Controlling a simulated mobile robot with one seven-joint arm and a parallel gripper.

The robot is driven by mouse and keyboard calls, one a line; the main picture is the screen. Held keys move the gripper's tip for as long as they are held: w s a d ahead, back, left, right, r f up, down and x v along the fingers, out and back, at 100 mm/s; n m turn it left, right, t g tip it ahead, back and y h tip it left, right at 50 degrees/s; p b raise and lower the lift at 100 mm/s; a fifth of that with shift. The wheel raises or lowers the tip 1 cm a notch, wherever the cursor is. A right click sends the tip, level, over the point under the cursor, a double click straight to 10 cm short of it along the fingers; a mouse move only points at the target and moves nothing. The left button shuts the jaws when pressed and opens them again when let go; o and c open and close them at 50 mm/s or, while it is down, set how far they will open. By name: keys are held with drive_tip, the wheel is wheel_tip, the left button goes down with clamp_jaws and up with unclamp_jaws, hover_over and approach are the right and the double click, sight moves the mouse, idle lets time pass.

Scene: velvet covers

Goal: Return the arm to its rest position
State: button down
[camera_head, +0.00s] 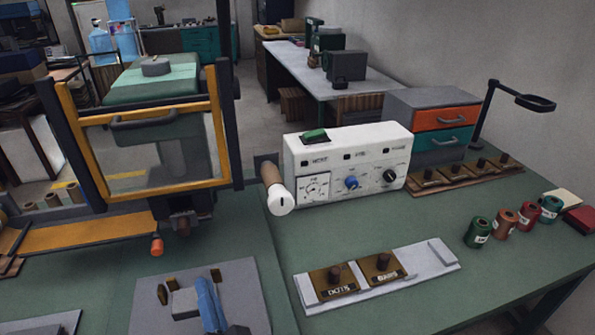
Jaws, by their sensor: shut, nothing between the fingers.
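My arm and gripper do not show in the head camera view. The green workbench (250,240) fills the lower part of the view. A press-like machine with a yellow-framed clear guard (150,145) stands on its left. A white control box (347,165) with a green switch, a blue knob and a black knob stands at the middle. A brown cylinder with a white end (277,192) is at the box's left side.
A grey plate (245,285) bears a blue-handled fixture in front. A pale rail (430,258) holds two brass blocks labelled DOTS and BARS. Several thread spools (503,224) stand at the right. A drawer cabinet (440,125) and lamp (490,110) are behind. Bare bench lies between.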

drive_tip(key=w+d+r+n+t+h, duration=0.1)
drive_tip(key=d+r+n+t, duration=0.2)
drive_tip(key=r, duration=1)
drive_tip(key=w+d+r+n+t+h, duration=0.1)
drive_tip(key=w+d+r+n+t, duration=0.15)
drive_tip(key=r, duration=1.15)
drive_tip(key=s+d+r+t+h, duration=0.2)
drive_tip(key=s+d+r+h, duration=0.1)
drive_tip(key=r, duration=0.6)
drive_tip(key=s+d+r+t+h+p, duration=0.1)
drive_tip(key=s+d+r+t+h, duration=0.2)
drive_tip(key=r, duration=0.7)
drive_tip(key=s+d, duration=0.2)
drive_tip(key=s, duration=0.2)
drive_tip(key=shift+t, duration=0.35)
drive_tip(key=shift+m, duration=0.25)
